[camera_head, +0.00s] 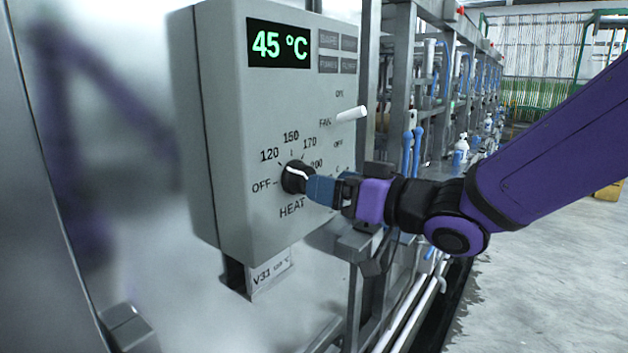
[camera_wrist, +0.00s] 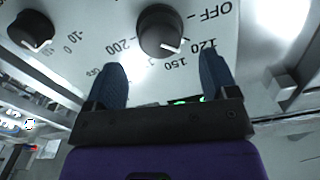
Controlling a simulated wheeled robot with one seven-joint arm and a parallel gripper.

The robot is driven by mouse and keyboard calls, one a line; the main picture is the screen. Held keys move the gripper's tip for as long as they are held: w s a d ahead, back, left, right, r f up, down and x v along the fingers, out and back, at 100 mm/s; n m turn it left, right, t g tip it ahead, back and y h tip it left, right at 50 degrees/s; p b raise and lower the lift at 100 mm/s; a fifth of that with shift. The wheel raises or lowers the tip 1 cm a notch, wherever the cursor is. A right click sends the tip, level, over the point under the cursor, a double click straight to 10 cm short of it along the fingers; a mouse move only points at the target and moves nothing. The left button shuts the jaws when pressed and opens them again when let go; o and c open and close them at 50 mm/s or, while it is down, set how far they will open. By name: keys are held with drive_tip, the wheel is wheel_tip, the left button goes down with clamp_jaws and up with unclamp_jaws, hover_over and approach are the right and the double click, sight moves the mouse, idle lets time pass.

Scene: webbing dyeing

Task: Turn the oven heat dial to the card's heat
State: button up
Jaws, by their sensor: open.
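The grey oven control box (camera_head: 225,120) shows 45 °C on its green display (camera_head: 279,44). Its black heat dial (camera_head: 294,178) has marks from OFF through 120, 150 and 170 to 200. The dial's white pointer sits near the 120 mark; it also shows in the wrist view, on the dial (camera_wrist: 160,28). A card (camera_head: 271,272) below the box reads V31, with a temperature too small to read surely. My gripper (camera_head: 318,190) is open in front of the dial. In the wrist view its blue fingers (camera_wrist: 162,75) lie left and right of the dial; contact cannot be told.
A white fan lever (camera_head: 351,114) sticks out above and right of the heat dial. Another black knob (camera_wrist: 31,29) shows in the wrist view. The floor (camera_head: 560,260) at right is open.

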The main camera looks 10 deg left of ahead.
drive_tip(key=v, duration=0.5)
drive_tip(key=w+d+m+t+h, duration=0.2)
drive_tip(key=d+m+t+h, duration=0.45)
drive_tip(key=d+h, duration=1.25)
drive_tip(key=s+d+f+m+g+y, duration=0.2)
drive_tip(key=s+d+g, duration=0.6)
drive_tip(key=s+d, duration=0.8)
drive_tip(key=m, duration=0.2)
drive_tip(key=shift+s+m, duration=0.35)
